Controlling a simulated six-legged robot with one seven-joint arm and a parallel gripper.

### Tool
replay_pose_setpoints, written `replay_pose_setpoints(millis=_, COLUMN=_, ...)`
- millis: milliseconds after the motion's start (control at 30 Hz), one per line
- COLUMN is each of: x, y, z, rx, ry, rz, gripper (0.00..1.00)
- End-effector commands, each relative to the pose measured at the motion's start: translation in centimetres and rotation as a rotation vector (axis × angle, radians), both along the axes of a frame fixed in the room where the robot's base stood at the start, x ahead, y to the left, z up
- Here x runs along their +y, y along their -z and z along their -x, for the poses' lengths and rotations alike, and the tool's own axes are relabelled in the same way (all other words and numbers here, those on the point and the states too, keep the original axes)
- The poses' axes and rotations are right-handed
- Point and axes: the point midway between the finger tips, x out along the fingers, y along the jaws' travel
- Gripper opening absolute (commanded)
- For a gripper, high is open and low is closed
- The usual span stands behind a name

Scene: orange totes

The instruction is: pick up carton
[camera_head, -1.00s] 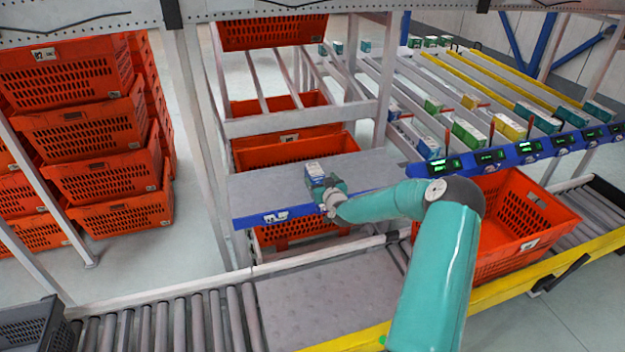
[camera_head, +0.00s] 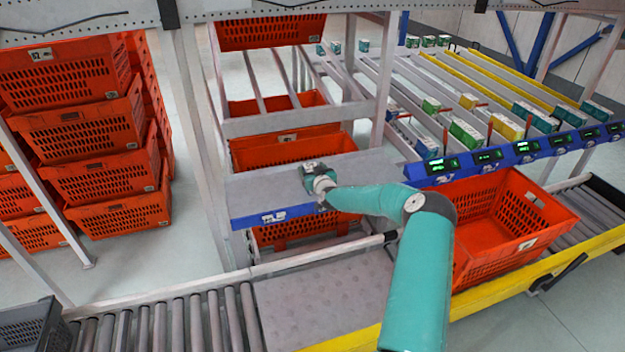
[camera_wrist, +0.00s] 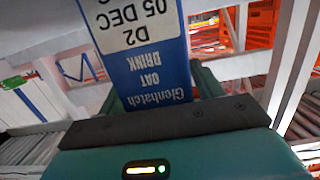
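The carton (camera_wrist: 150,65) is a blue and white box with the printed words "OAT DRINK", "D2" and "05 DEC", upside down in the wrist view. It stands close in front of my gripper's dark pad (camera_wrist: 165,122), slightly tilted in the picture. Teal parts of my gripper show behind its lower end, so it appears to lie between the fingers. In the head view my gripper (camera_head: 312,172) is over the carton's spot on the grey shelf (camera_head: 260,187) and mostly hides it. I cannot tell whether the fingers press on it.
The shelf has a blue front edge and is otherwise bare. An orange tote (camera_head: 490,225) stands on the conveyor at right. Stacked orange totes (camera_head: 85,130) stand at left. Sloped lanes with several cartons (camera_head: 465,132) are at back right. A roller conveyor (camera_head: 170,318) runs in front.

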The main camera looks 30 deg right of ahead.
Motion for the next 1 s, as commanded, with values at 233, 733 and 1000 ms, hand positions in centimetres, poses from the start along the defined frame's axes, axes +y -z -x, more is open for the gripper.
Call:
replay_pose_setpoints(millis=233, x=0.0, y=-0.1, z=0.0, rx=-0.001, ry=0.000, rz=0.000, gripper=0.20)
replay_pose_setpoints(millis=733, x=0.0, y=-1.9, z=0.0, rx=-0.001, ry=-0.001, rz=0.004, gripper=0.16)
replay_pose_setpoints(millis=1000, x=0.3, y=-5.0, z=1.5, rx=-0.001, ry=0.000, rz=0.003, gripper=0.16)
